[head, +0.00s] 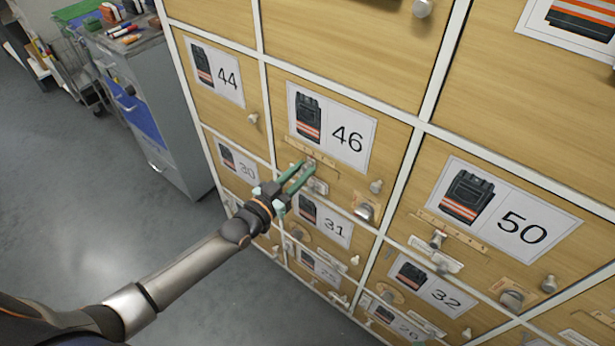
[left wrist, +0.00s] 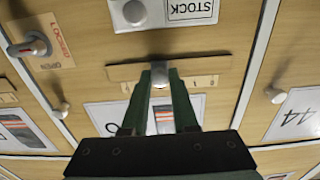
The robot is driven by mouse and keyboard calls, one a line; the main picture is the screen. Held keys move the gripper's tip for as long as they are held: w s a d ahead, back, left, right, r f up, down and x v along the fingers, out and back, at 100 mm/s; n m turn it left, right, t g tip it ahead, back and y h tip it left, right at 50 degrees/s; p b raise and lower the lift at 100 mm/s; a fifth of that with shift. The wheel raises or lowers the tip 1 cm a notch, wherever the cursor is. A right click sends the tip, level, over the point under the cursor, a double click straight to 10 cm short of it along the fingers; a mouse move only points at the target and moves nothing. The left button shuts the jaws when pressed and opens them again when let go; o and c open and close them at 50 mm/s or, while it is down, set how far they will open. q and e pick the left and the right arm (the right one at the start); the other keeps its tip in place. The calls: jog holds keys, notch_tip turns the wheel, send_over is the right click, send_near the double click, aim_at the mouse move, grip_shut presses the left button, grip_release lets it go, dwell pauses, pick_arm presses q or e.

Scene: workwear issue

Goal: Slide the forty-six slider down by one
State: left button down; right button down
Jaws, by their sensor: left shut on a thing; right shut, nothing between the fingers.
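The 46 drawer front carries a white label (head: 330,127) with a vest picture. Below it a wooden slider strip (head: 292,143) runs across the front. In the left wrist view the picture is upside down, and the strip (left wrist: 122,72) shows small marks along one edge. My left gripper (head: 308,166) is at the strip, its green fingers shut on the slider's small metal knob (left wrist: 160,76). The fingers hide part of the knob and some of the marks, so I cannot read its position. My right gripper is not in view.
The 46 front also has a round knob (head: 376,186), a turn lock (head: 364,211) and a STOCK plate (left wrist: 192,10). Nearby are front 44 (head: 215,72) and front 50 (head: 500,212), which has its own slider. A grey cabinet (head: 165,110) stands left; the floor (head: 90,200) is clear.

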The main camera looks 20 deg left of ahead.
pick_arm(q)
jog(key=c, duration=0.7)
grip_release()
jog(key=v, duration=1.2)
jog(key=shift+s, duration=0.25)
jog(key=s+d+f+g+y+p, duration=0.1)
jog(key=s+f+g, duration=0.1)
jog(key=s+f, duration=0.2)
jog(key=s+d+f+n+g+y, duration=0.1)
jog(key=s+d+f+g, duration=0.1)
jog(key=s+f+g, duration=0.1)
jog(key=s+d+f+n+g+y+p, duration=0.1)
jog(key=s+d+f+g+y, duration=0.1)
jog(key=s+f, duration=0.3)
jog(key=shift+s+d+f+g+p, duration=0.1)
jog(key=shift+s+d+g+p, duration=0.1)
jog(key=shift+s, duration=0.45)
jog(key=shift+s+d+f+g+p, duration=0.1)
jog(key=shift+s+g+p, duration=0.1)
jog(key=shift+s, duration=0.4)
